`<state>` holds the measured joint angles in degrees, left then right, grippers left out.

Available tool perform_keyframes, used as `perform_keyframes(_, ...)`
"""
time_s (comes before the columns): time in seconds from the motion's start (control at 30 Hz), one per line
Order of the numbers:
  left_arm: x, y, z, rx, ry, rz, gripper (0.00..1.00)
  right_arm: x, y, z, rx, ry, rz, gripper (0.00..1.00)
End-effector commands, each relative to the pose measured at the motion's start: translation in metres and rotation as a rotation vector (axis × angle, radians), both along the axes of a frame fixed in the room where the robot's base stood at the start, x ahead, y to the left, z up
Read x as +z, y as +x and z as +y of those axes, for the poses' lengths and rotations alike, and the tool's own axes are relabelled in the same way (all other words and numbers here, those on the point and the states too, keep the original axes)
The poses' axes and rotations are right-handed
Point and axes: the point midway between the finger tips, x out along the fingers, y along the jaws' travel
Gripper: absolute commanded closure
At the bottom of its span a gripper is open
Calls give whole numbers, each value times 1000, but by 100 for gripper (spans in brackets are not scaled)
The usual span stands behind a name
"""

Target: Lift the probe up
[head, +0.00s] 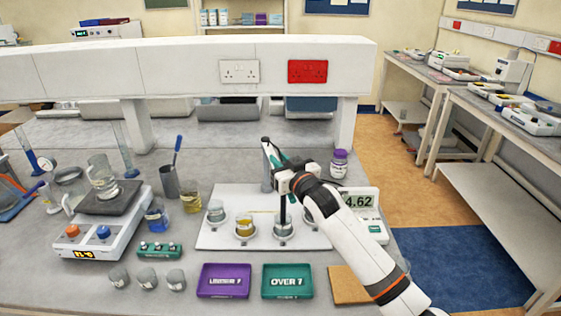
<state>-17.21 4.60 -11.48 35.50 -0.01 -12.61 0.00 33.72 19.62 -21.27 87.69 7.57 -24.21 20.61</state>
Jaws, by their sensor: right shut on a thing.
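The probe (283,209) is a thin dark upright rod. My right gripper (283,182) is shut on its upper part, and my arm comes in from the lower right. The probe's lower end reaches down to a small glass cup (284,232) on the white board; its tip is hidden, so I cannot tell how deep it sits. A grey post (267,170) stands just behind the gripper. A meter (362,203) at the right of the board reads 4.62, its first part covered by my arm. My left gripper is not in view.
The white board (225,195) also holds a cup with yellow liquid (244,229) and a grey-lidded cup (215,211). Purple (222,294) and green (287,294) trays lie in front. A hotplate (100,232) with a beaker stands left. A shelf (190,65) spans the back.

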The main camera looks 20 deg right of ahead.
Motion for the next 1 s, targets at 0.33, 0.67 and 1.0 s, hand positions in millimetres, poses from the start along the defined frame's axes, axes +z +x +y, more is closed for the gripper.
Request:
perform_keyframes(0.33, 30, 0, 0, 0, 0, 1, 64, 39, 0, 0, -1, 1, -1, 100)
perform_keyframes(0.67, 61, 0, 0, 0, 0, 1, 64, 82, 0, 0, -1, 2, -1, 100)
perform_keyframes(1.0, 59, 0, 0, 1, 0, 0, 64, 83, 0, -1, -1, 2, -8, 67)
